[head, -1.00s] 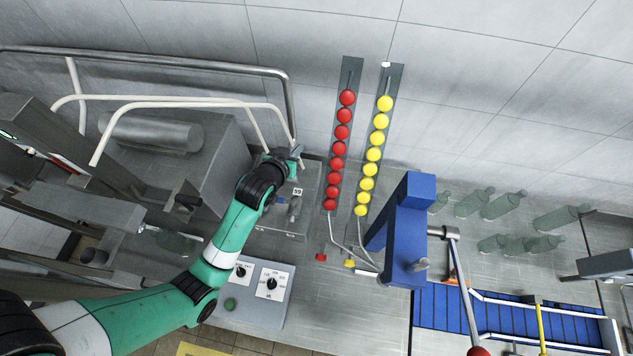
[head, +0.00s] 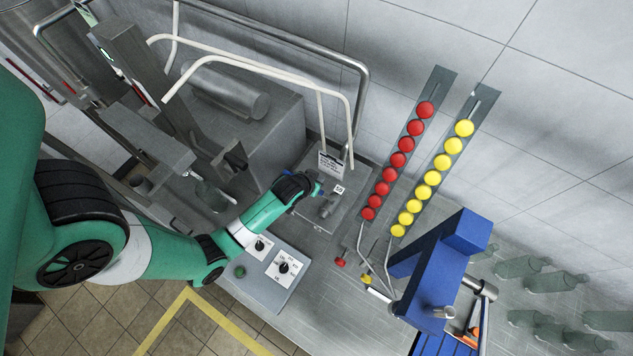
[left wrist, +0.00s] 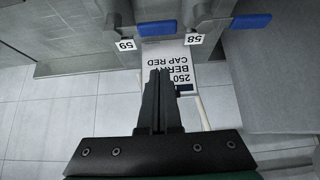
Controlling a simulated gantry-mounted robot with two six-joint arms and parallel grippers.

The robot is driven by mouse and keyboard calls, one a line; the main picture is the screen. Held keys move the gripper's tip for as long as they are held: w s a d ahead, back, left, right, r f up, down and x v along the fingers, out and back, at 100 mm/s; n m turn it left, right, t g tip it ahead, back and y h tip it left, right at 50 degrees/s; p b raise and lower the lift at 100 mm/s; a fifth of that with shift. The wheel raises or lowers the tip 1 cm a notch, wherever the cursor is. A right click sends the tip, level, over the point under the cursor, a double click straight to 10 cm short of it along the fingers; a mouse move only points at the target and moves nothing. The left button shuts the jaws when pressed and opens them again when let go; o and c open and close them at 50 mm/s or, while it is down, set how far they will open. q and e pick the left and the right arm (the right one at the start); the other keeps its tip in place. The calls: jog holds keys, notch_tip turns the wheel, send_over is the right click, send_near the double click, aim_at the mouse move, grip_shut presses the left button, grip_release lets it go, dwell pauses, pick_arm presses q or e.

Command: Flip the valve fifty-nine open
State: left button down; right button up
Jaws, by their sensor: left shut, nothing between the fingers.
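Valve fifty-nine, a grey valve body (head: 327,208) with a "59" tag (head: 339,190), sits on the grey panel right of my left gripper (head: 314,188) in the head view. In the left wrist view its tag (left wrist: 125,44) and blue lever (left wrist: 156,28) show at the top; the lever lies sideways to the right of the body. The left gripper (left wrist: 160,75) is shut and empty, its fingertips apart from the lever and in front of a printed card (left wrist: 183,65). A neighbouring "58" valve (left wrist: 194,39) has a similar blue lever (left wrist: 250,22). My right gripper is out of view.
White bent rails (head: 270,70) rise behind the panel. A knob box (head: 262,270) stands in front of it. Red balls (head: 398,160) and yellow balls (head: 433,178) line two strips to the right. A blue machine (head: 435,285) stands further right.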

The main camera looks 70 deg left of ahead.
pick_arm(q)
jog(key=b+x, duration=0.4)
jog(key=x, duration=0.2)
jog(key=shift+f, duration=0.35)
jog(key=shift+w+f, duration=0.1)
jog(key=shift+s+d+p, duration=0.85)
jog(key=shift+s+p, duration=0.1)
jog(key=shift+s, duration=0.2)
jog(key=shift+s+d, duration=0.25)
jog(key=shift+s, duration=0.05)
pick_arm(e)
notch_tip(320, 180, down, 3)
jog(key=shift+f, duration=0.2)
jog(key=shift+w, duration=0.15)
pick_arm(q)
jog(key=shift+s, duration=0.1)
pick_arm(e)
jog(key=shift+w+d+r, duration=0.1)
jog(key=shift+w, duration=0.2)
